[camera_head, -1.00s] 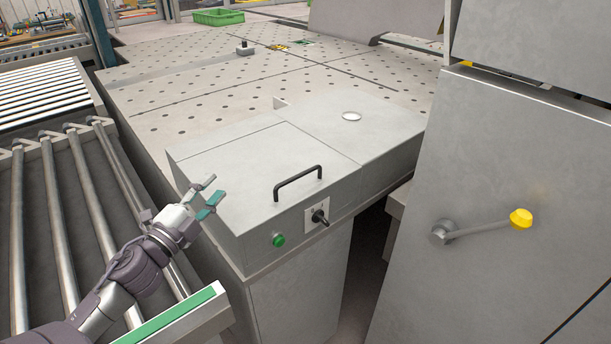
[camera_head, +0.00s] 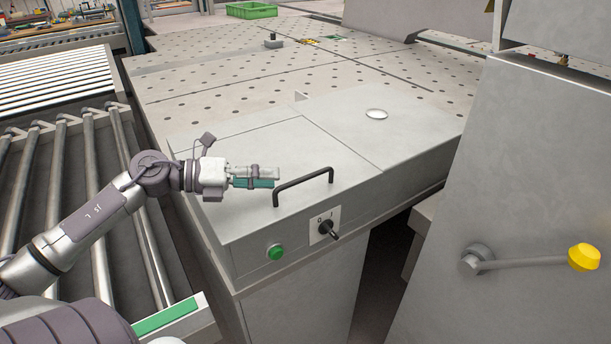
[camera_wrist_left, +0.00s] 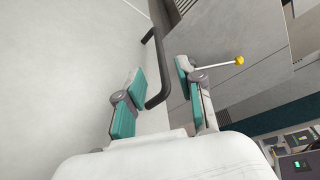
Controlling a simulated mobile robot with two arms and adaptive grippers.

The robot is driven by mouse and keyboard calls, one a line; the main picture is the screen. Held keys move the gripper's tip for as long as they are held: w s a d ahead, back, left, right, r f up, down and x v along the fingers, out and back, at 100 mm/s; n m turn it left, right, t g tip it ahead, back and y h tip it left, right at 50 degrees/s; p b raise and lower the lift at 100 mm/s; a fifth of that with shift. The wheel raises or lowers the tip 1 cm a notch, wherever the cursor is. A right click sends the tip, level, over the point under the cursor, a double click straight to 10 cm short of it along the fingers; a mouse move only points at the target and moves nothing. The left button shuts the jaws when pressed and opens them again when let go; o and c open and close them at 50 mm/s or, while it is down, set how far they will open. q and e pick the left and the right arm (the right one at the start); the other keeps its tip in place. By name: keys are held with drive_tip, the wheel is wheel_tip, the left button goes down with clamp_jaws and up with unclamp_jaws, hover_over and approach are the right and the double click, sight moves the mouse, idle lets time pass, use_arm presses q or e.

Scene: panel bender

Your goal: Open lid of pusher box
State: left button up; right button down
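The pusher box (camera_head: 240,225) is a grey metal box with a flat lid (camera_head: 250,150), which is shut. A black bar handle (camera_head: 305,184) stands on the lid near its front edge. My left gripper (camera_head: 272,177) is above the lid, just left of the handle, pointing right. In the left wrist view its two teal-padded fingers (camera_wrist_left: 160,78) are apart, and the black handle (camera_wrist_left: 158,60) shows in the gap between them. I cannot tell whether they touch it. My right gripper is in neither view.
The box front has a green button (camera_head: 275,252) and a black rotary switch (camera_head: 326,229). A grey cabinet (camera_head: 530,180) with a yellow-knobbed lever (camera_head: 530,261) stands at the right. A roller conveyor (camera_head: 60,180) lies left, and a perforated table (camera_head: 290,85) lies behind.

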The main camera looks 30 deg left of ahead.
sight(305, 179)
use_arm(q)
drive_tip(key=p+x, duration=0.1)
drive_tip(key=x, duration=0.6)
drive_tip(key=shift+w+d+r, duration=0.1)
drive_tip(key=shift+w+d, duration=0.05)
drive_tip(key=shift+w, duration=0.1)
drive_tip(key=shift+w+d+f+p, duration=0.25)
drive_tip(key=shift+d+p, duration=0.05)
drive_tip(key=shift+d, duration=0.05)
clamp_jaws()
